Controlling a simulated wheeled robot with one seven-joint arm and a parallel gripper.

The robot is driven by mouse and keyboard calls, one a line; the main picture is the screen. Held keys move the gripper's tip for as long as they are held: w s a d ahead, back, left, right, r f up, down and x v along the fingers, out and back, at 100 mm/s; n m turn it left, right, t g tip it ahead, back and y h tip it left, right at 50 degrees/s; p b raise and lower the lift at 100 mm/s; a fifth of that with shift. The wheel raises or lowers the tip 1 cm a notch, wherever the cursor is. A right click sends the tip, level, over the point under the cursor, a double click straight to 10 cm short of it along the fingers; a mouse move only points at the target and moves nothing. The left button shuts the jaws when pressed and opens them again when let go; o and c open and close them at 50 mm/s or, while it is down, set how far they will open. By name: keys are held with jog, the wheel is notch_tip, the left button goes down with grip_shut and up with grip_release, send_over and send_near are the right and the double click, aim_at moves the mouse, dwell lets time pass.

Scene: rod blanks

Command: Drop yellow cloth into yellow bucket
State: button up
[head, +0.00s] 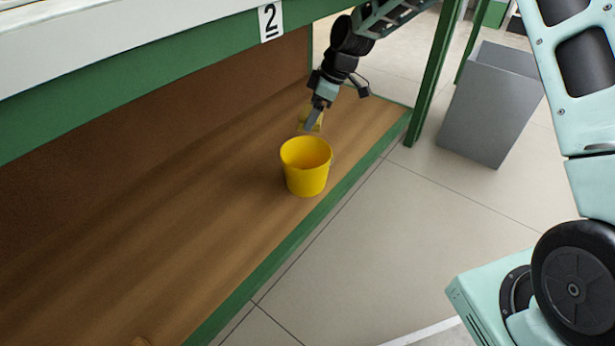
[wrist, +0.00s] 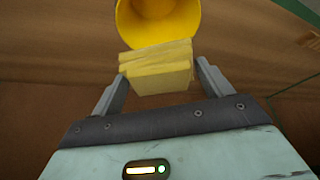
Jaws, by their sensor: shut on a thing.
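The yellow bucket (head: 306,168) stands upright on the wooden lower shelf, near its green front edge. Its mouth faces up and the visible inside is plain yellow. My gripper (head: 312,120) is just behind the bucket in the head view, pointing down. The folded yellow cloth (head: 315,119) is at its fingers, partly hidden by them. In the wrist view the cloth (wrist: 157,68) sits between the two fingers of my gripper (wrist: 157,82). Part of the bucket (wrist: 158,22) shows just beyond the cloth. I cannot tell whether cloth and bucket touch.
The wooden shelf (head: 190,215) is mostly clear to the left of the bucket. A green post (head: 434,75) stands at the right end. A grey bin (head: 490,105) stands on the tiled floor beyond.

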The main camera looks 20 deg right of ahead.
jog(key=shift+w+d+r+n+b, duration=0.1)
jog(key=shift+w+r+n+b, duration=0.05)
jog(key=shift+w+n+b, duration=0.3)
notch_tip(320, 180, down, 6)
jog(key=b, duration=0.5)
jog(key=shift+s+r, duration=0.1)
jog(key=o, duration=0.9)
jog(key=shift+r, duration=0.15)
jog(key=p+v, duration=0.4)
jog(key=v, duration=0.3)
jog(key=shift+d+r+p, duration=0.1)
jog(key=shift+p, duration=0.2)
